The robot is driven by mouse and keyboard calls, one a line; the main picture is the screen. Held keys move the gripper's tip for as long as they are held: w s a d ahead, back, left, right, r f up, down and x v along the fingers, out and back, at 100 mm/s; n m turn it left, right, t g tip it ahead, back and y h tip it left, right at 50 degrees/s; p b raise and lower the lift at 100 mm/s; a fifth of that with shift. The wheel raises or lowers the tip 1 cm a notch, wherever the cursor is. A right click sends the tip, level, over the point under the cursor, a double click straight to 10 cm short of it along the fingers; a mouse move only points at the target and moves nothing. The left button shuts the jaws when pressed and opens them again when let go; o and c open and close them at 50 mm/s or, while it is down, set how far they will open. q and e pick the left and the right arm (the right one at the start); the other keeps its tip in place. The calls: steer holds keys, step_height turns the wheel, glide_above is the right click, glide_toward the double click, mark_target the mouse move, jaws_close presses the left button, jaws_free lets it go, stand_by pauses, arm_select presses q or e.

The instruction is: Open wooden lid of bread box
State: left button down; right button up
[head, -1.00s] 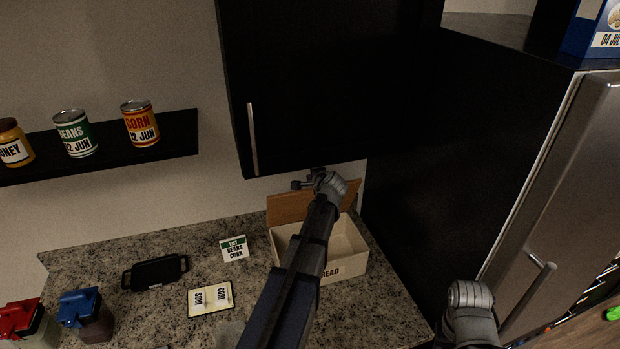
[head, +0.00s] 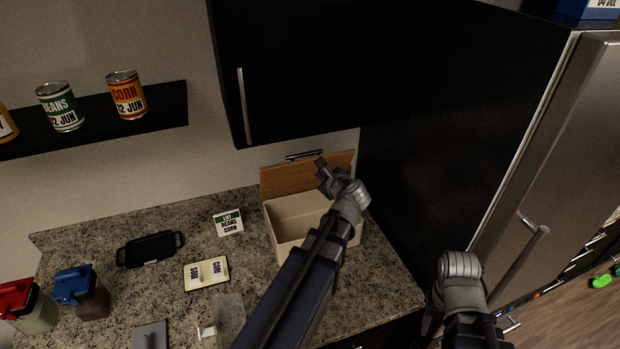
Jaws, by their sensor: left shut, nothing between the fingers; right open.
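The cream bread box (head: 287,222) stands on the counter against the back wall. Its wooden lid (head: 287,180) is raised and stands upright at the back of the box, with a dark handle (head: 304,155) near its top edge. The box's inside is partly visible and looks empty there. My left gripper (head: 322,168) is shut and empty, just in front of the raised lid and above the box; whether it touches the lid I cannot tell. My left arm hides the right part of the box. My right gripper (head: 462,269) is at the lower right, away from the box, its fingers hidden.
A black cabinet (head: 300,70) hangs above the box, and a tall dark fridge side (head: 420,150) stands to the right. A list card (head: 228,222), a soup and corn board (head: 206,273) and a black tray (head: 150,249) lie left of the box. Cans sit on a shelf (head: 160,104).

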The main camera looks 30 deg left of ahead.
arm_select(q)
steer(key=s+d+f+m+b, duration=0.2)
steer(key=s+d+m, duration=0.1)
steer(key=m, duration=0.3)
steer(key=m+b, duration=0.1)
steer(key=b, duration=0.2)
glide_toward(308, 167)
steer(key=f+x, duration=0.1)
steer(key=x, duration=0.4)
steer(key=shift+w+a+r+t+y+p, duration=0.2)
steer(key=shift+a+t+y+p, duration=0.1)
steer(key=shift+p, duration=0.1)
arm_select(e)
steer(key=shift+s+a+f, duration=0.15)
steer(key=shift+f, duration=2.5)
arm_select(q)
steer(key=shift+s, duration=0.1)
steer(key=w+a+r+p, duration=0.2)
steer(key=w+a, duration=0.1)
steer(key=w+a+r+p, duration=0.1)
steer(key=a, duration=0.1)
steer(key=shift+w+a, duration=0.15)
steer(key=shift+w, duration=0.25)
steer(key=shift+a, duration=0.1)
arm_select(e)
step_height(308, 167, up, 3)
steer(key=shift+f, duration=0.1)
arm_select(q)
steer(key=shift+s, duration=0.15)
